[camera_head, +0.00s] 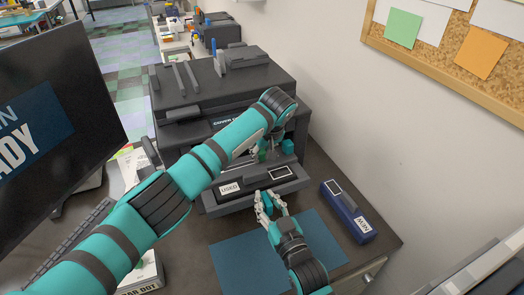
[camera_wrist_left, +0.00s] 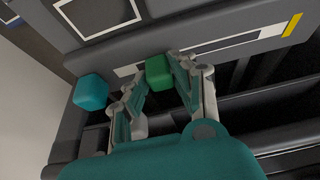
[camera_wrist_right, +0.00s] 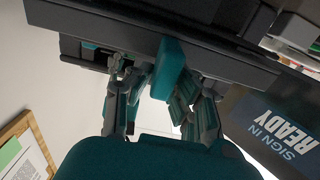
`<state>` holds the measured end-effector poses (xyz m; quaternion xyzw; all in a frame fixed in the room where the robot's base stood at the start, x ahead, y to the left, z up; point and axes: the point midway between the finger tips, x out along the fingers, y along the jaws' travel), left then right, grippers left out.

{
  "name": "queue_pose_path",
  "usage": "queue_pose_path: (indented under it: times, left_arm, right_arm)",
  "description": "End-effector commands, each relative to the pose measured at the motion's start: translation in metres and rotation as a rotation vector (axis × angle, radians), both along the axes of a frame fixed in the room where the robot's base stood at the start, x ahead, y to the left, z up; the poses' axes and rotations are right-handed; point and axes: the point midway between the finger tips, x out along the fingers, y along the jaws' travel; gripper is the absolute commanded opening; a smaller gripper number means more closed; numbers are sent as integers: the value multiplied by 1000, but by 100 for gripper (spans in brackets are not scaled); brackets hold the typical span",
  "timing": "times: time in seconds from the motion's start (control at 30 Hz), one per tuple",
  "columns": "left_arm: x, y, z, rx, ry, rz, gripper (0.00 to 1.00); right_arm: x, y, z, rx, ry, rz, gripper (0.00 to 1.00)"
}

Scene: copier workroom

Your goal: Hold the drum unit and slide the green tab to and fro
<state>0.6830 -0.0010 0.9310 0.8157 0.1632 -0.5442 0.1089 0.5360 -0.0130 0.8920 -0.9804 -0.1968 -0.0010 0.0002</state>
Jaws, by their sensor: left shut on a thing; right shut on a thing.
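The dark grey drum unit (camera_head: 213,208) projects at the copier's front, with a part labelled USED (camera_head: 230,187) on it. My right gripper (camera_head: 270,200) is at its near side, shut on a teal block-shaped grip (camera_wrist_right: 169,62), also in the right wrist view. My left gripper (camera_head: 261,152) is behind the unit's upper edge, partly hidden by my arm. In the left wrist view its fingertips (camera_wrist_left: 158,76) are shut on the green tab (camera_wrist_left: 158,69), which sits on a pale strip along the unit. A separate teal block (camera_wrist_left: 90,92) shows to the left there.
The copier (camera_head: 225,85) stands behind. A dark blue cartridge labelled NEW (camera_head: 350,215) lies at right on the desk. A blue mat (camera_head: 240,262) lies in front, partly under my right arm. A monitor (camera_head: 60,110) is at left; the wall bounds the right.

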Motion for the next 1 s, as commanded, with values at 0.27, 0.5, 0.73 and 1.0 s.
queue_pose_path:
  times: [0.27, 0.5, 0.73, 1.0]
  left_arm:
    - [6, -12, 2, -6, -1, 4, 0]
    - [12, -27, 1, -3, -3, 2, 0]
    - [12, -29, 1, -2, -5, -2, 0]
    - [12, -29, 1, -2, -4, -2, 47]
  right_arm:
    - [-1, 0, -5, -6, 10, 0, 0]
    - [-1, 0, -5, -6, 10, 0, 0]
    - [-1, 1, -5, -6, 12, 2, 0]
    - [-2, 1, -6, -5, 12, 3, 0]
